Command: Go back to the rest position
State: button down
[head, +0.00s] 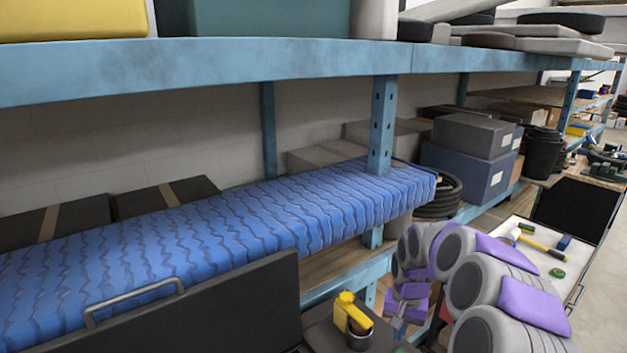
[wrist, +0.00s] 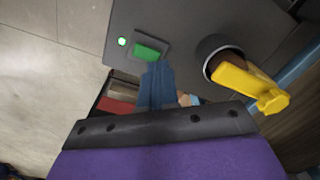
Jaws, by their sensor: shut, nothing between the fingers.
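My gripper (wrist: 157,72) shows in the wrist view as shut grey-blue fingers beyond a dark plate and a purple cover. They are empty. The fingertips are just below a green button (wrist: 150,51) on a dark grey panel (wrist: 185,25); I cannot tell whether they touch it. In the head view my gripper (head: 398,322) hangs low at the end of my curled purple and grey arm, right of a yellow lever (head: 349,312). The yellow lever also shows in the wrist view (wrist: 247,86), right of the fingers, on a round dark fitting.
A blue ribbed sheet-like object (head: 240,220) lies along the shelf at left. A blue shelf frame (head: 382,125) stands behind. A dark panel with a handle (head: 190,310) is at the front left. A white-topped surface with tools (head: 540,250) is at right. Bare floor (head: 608,270) shows far right.

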jog(key=s+a+r+n, duration=0.2)
jog(key=s+a+r, duration=0.45)
jog(key=s, duration=0.25)
jog(key=s+a+r+n+g, duration=0.1)
jog(key=s, duration=1.3)
jog(key=s+a+r+n, duration=0.1)
jog(key=s, duration=1.4)
jog(key=shift+a+r+n+g, duration=0.3)
jog(key=shift+a+r+g, duration=0.05)
jog(key=shift+a+g, duration=0.05)
jog(key=w+d+n+t+p, duration=0.1)
jog(key=w+d+n+p, duration=0.15)
jog(key=w+n, duration=0.95)
jog(key=w+d+n+p, duration=0.1)
jog(key=w+d+n, duration=0.4)
jog(key=w, duration=1.4)
jog(key=w+d+f+n, duration=0.4)
jog(key=w+n, duration=0.3)
jog(key=w, duration=0.1)
jog(key=shift+w+f+n+t+p, duration=0.15)
jog(key=shift+w+n+t+p, duration=0.15)
jog(key=shift+n+t+p, duration=0.1)
